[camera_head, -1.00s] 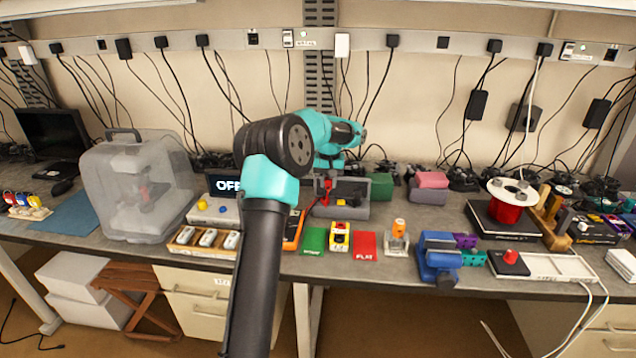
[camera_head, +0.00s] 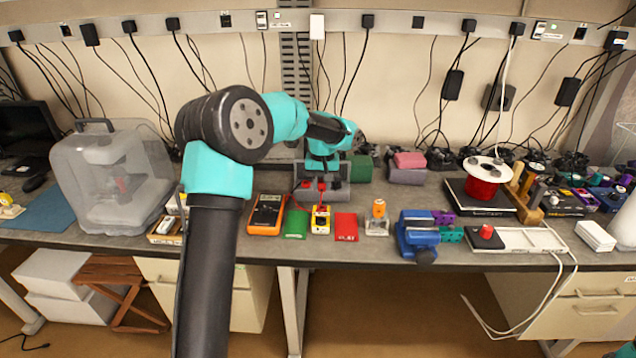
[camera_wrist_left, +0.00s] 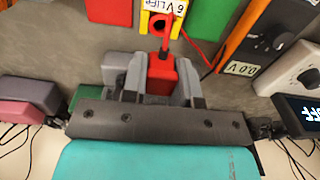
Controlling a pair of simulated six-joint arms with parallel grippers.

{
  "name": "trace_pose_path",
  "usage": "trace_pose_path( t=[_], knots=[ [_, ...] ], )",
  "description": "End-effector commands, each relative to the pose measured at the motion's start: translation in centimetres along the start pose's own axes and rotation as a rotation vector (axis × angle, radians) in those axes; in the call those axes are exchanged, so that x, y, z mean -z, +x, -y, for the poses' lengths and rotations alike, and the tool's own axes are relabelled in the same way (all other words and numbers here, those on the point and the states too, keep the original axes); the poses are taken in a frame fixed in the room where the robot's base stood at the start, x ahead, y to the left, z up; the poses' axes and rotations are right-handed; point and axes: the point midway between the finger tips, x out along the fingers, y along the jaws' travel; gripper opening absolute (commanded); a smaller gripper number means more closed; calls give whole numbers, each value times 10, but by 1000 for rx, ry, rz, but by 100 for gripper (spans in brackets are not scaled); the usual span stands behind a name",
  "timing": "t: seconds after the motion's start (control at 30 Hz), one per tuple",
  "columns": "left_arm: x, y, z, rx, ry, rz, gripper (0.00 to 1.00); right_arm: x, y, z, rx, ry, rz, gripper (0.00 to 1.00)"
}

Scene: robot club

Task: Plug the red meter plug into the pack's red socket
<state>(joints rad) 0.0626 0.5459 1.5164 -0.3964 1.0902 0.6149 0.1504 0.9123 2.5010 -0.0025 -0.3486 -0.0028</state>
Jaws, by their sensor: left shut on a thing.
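My left gripper (camera_wrist_left: 158,83) is shut on the red meter plug (camera_wrist_left: 161,72), which sits between its grey fingers. A thin red tip points from the plug toward the yellow pack (camera_wrist_left: 176,6), and a red lead runs beside it. The pack's near end shows a dark round opening with red beside it; I cannot tell whether the tip touches it. In the head view the left gripper (camera_head: 322,180) is just behind the pack (camera_head: 321,221), with the red plug (camera_head: 321,187) below it. The orange multimeter (camera_head: 267,214) lies left of the pack. My right gripper is not in view.
The pack stands between a green mat (camera_head: 294,223) and a red mat (camera_head: 345,226). Right of these are an orange cell in a holder (camera_head: 377,222) and a blue vise (camera_head: 418,236). A grey block (camera_head: 309,196) is close beside the gripper.

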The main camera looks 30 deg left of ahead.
Motion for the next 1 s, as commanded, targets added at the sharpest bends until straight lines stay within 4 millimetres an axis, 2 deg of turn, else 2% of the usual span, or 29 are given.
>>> trace_pose_path(
  t=[0.27,1.0],
  knots=[
    [0,5,1,1,0,1,7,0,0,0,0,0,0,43],
    [0,47,0,0,-1,1,7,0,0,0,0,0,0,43]
  ],
)
